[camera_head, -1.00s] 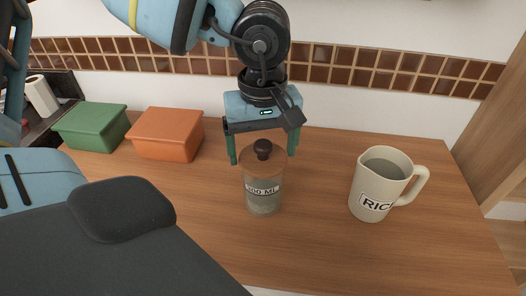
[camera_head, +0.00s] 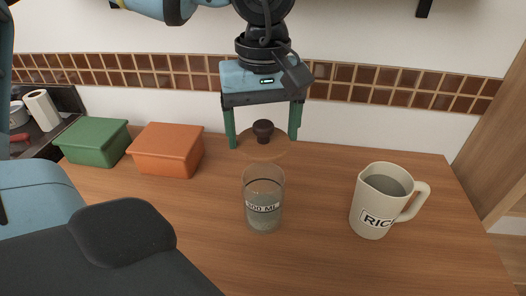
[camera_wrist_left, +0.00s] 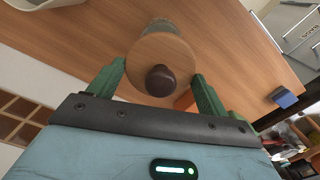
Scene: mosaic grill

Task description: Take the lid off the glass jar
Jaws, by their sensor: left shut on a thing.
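The glass jar (camera_head: 263,212) stands upright on the wooden counter, labelled 300 ML or similar, and its top is open. The round wooden lid (camera_head: 263,150) with a dark knob (camera_head: 263,130) is in the air above the jar, apart from its rim. My left gripper (camera_head: 263,142) points down and is shut on the lid, one green finger at each side of its edge. In the left wrist view the lid (camera_wrist_left: 150,52) and knob (camera_wrist_left: 160,81) sit between the fingers (camera_wrist_left: 158,78). The lid hides most of the jar there. My right gripper is not in view.
A cream jug (camera_head: 378,215) labelled RIC... stands right of the jar. A green box (camera_head: 95,143) and an orange box (camera_head: 167,150) stand at the back left. The counter (camera_head: 320,260) is clear around the jar. A tiled wall is behind.

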